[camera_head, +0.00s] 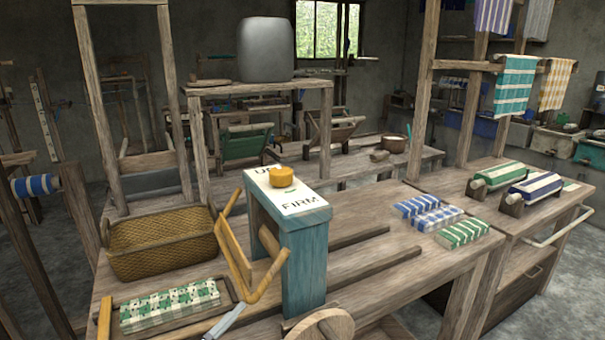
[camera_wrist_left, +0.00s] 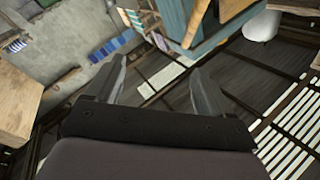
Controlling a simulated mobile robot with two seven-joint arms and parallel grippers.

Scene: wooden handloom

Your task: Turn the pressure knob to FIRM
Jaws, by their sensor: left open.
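The pressure knob (camera_head: 281,175) is a round yellow-orange knob on a white label plate (camera_head: 302,203). The plate lies on top of a teal wooden post (camera_head: 306,265) at the middle of the bench. The word FIRM shows at the plate's near end; another word at the far end is partly hidden by the knob. A pointer mark on the knob is too small to make out. My left gripper (camera_wrist_left: 158,82) is open and empty in the left wrist view. A teal wooden part (camera_wrist_left: 190,18) shows beyond its fingers. Neither gripper shows in the head view.
A wicker basket (camera_head: 160,247) and a tray of green checked cloth (camera_head: 170,306) lie left of the post. A tan wooden frame (camera_head: 240,255) leans close beside its left side. Folded cloths (camera_head: 462,233) lie to the right. The space above the knob looks clear.

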